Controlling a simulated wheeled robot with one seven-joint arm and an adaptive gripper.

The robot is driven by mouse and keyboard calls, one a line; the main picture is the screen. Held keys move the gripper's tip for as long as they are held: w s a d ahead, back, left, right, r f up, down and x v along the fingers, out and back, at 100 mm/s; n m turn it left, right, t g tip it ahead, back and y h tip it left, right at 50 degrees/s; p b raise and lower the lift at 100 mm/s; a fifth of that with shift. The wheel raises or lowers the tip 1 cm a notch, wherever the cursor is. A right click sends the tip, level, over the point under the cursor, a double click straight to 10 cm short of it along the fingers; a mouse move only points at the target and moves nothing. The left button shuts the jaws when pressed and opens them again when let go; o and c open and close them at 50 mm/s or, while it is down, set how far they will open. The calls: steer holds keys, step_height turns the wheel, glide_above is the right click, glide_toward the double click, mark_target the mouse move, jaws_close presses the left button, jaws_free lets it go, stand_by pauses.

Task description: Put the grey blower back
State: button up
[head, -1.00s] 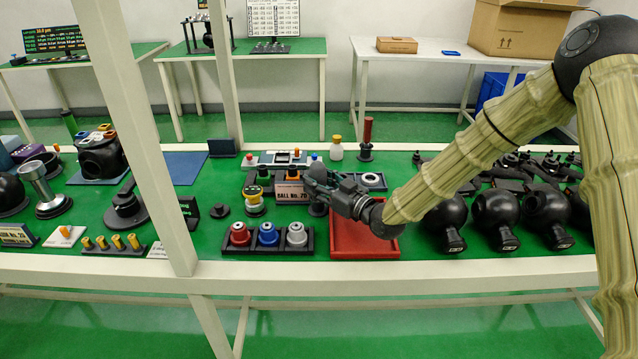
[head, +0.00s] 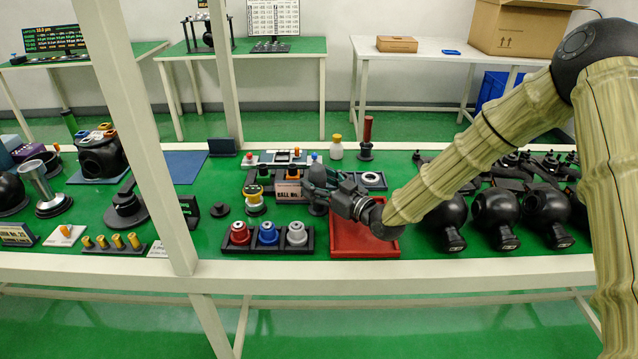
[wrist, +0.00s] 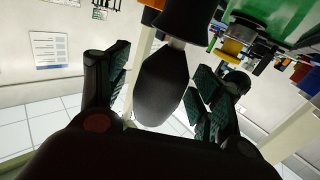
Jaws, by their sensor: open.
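The blower shows as a dark grey pointed bulb (wrist: 158,85) between my fingers in the wrist view. Its narrow neck meets a dark cylindrical piece (wrist: 190,14) at the top of that picture. In the head view my gripper (head: 322,188) is above the table beside the small "BALL No." stand, and its fingers largely hide the blower. A dark grey rounded piece (head: 318,208) shows just under the fingers. My gripper, also in the wrist view (wrist: 160,92), is open, with its fingers apart on both sides of the bulb. I cannot tell whether either finger touches it.
A red tray (head: 365,242) lies right of my gripper. A black rack (head: 268,250) with red, blue and silver pieces stands in front. The labelled stand (head: 290,190) is close on the left. Black spheres (head: 495,215) crowd the right. A white post (head: 150,130) crosses the left.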

mark_target(324, 185)
steer(key=shift+b+v, duration=0.45)
steer(key=shift+v, duration=3.3)
steer(key=shift+r, duration=0.15)
